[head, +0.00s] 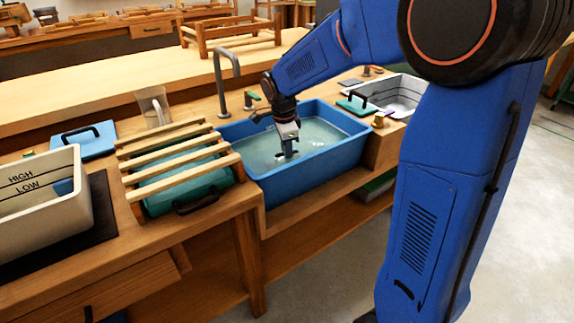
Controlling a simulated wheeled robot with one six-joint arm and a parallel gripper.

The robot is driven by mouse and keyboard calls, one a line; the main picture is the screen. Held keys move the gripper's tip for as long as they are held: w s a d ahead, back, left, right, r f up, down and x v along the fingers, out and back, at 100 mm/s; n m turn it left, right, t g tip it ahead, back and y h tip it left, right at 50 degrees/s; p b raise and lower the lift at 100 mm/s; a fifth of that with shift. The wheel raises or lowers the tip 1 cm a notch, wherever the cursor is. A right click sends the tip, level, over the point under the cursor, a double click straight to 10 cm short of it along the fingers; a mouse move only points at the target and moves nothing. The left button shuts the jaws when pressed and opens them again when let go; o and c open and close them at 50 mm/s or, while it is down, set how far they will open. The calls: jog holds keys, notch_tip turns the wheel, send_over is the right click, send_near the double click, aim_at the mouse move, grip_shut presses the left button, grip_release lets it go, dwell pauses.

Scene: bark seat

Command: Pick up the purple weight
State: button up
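I cannot make out a purple weight in the head view. My gripper (288,151) points down inside the blue basin (308,178), over or in the pale greenish water (318,133). Its fingertips are small and dark at the water, and I cannot tell whether they are apart or hold something. The basin's near wall and the water surface hide the bottom.
A wooden slatted rack (178,162) over a teal lid stands left of the basin. A cream tub (40,205) marked HIGH and LOW is at far left. A grey tap (233,62) rises behind the basin. A white tub (392,90) is at the right.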

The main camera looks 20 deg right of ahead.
jog(key=shift+f, duration=0.2)
grip_shut()
jog(key=shift+r, duration=0.1)
notch_tip(320, 180, up, 10)
dwell(0.5)
